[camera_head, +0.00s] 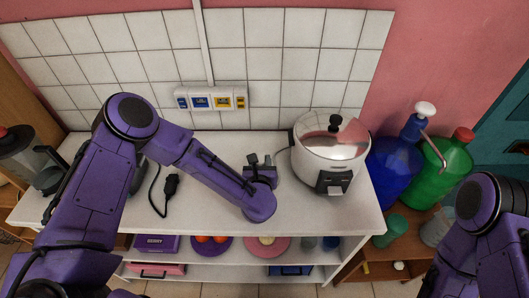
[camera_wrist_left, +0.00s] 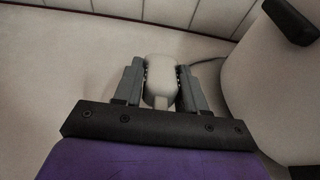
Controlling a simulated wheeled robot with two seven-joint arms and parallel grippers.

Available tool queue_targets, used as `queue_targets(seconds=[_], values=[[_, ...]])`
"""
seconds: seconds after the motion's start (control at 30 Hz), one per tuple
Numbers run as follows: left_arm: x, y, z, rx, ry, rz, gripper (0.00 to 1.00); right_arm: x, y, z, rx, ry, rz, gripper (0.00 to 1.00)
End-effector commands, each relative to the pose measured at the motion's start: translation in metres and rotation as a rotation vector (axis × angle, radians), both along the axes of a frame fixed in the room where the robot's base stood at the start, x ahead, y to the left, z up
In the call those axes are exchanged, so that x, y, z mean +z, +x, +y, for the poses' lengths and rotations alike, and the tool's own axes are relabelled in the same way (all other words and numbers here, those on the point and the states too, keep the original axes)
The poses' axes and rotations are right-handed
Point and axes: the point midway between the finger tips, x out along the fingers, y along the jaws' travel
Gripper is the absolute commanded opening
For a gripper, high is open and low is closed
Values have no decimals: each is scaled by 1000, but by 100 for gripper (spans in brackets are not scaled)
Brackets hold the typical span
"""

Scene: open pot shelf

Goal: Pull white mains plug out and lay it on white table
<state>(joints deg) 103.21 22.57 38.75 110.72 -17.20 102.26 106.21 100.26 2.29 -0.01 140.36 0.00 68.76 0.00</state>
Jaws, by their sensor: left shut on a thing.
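My left gripper (camera_head: 260,162) is over the white table (camera_head: 320,218), left of the rice cooker. In the left wrist view its two fingers (camera_wrist_left: 160,84) are shut on the white mains plug (camera_wrist_left: 160,72), one on each side. The plug is away from the socket strip (camera_head: 211,99) on the tiled wall. It is low over the tabletop; whether it touches cannot be told. In the head view the plug is hardly visible between the fingers. My right gripper is out of view; only its arm shows at right.
The white rice cooker (camera_head: 328,155) stands close to the right of the left gripper. A black plug (camera_head: 171,185) with its cord lies on the table at left. A blender (camera_head: 35,160) stands far left. Blue (camera_head: 392,172) and green (camera_head: 437,172) bottles stand right of the table.

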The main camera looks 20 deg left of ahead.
Motion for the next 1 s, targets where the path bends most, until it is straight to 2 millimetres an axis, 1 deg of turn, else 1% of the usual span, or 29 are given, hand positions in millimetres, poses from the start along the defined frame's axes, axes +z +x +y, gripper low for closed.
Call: queue_targets(seconds=[0.03, 0.1, 0.2, 0.3, 0.47, 0.5, 0.57, 0.87, 0.97, 1.0], values=[[-11, 1, 1, 1, 1, 1, 0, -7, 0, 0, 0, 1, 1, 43], [-21, 4, 1, 2, 0, 5, 0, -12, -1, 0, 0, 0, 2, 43], [-30, 7, 1, 1, 1, 8, 0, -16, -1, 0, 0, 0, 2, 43], [-33, 9, 0, 0, 1, 9, 0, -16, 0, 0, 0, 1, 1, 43], [-33, 10, -2, -3, 1, 10, 0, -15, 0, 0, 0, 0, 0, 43], [-33, 10, -2, -3, 1, 10, 50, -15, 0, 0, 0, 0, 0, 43], [-33, 10, -2, -4, 0, 9, 70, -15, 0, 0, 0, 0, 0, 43], [-33, 9, -2, -3, 1, 9, 70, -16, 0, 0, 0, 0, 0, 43], [-30, -1, -6, -6, -1, 8, 70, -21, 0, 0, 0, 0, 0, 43], [-29, -8, -8, -8, -2, 8, 70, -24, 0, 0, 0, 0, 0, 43]])
